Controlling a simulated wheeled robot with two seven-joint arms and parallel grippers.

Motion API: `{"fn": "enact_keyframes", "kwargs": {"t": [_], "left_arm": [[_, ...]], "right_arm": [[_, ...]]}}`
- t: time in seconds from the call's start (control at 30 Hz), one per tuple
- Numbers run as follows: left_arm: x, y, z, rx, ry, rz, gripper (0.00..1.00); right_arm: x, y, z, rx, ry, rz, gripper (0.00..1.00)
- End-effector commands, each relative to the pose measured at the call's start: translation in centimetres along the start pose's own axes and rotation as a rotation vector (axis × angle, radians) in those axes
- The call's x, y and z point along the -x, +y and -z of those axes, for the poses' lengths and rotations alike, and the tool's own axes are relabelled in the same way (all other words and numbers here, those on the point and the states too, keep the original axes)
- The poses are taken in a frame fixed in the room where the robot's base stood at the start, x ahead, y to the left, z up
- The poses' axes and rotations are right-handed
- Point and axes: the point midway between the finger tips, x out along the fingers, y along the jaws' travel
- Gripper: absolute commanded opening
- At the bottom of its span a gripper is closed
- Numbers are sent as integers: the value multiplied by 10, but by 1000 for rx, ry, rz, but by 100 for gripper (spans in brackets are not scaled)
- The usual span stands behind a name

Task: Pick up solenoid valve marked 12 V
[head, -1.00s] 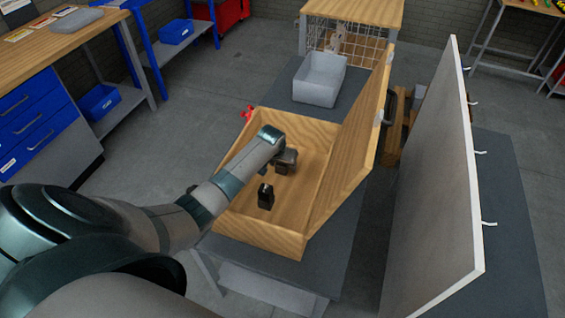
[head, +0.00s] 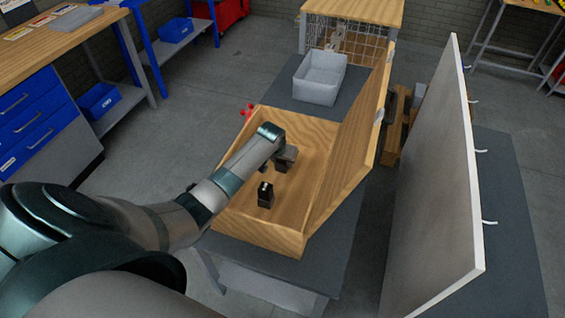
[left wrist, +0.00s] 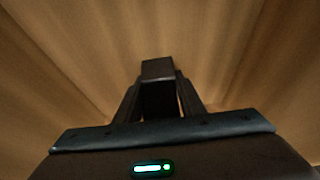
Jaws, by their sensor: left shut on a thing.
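My left gripper (left wrist: 158,84) is shut on a dark, blocky part (left wrist: 157,68), which shows between its fingertips in the left wrist view. I cannot read any marking on it, so I cannot tell whether it is the 12 V solenoid valve. In the head view my left arm reaches into the open wooden box, and the wrist largely hides the fingers and the held part. Another small black part (head: 265,195) with a pale top stands on the box floor, nearer than the gripper. My right gripper is not in view.
The wooden box (head: 262,236) sits on a grey table, its raised lid (head: 362,140) along the right. A grey bin (head: 318,82) stands behind it. A large pale upright panel (head: 437,180) is further right. The box floor around the black part is bare.

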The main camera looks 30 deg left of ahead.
Motion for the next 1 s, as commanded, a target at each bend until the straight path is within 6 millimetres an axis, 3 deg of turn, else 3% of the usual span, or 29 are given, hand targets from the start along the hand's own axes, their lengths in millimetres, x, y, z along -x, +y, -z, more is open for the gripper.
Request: {"fn": "enact_keyframes", "kwargs": {"t": [0.6, 1.0], "left_arm": [[76, 0, 36, 0, 6, -2, 0], [88, 0, 41, 1, 5, -1, 0]], "right_arm": [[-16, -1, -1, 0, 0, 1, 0], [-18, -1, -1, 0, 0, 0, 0]]}}
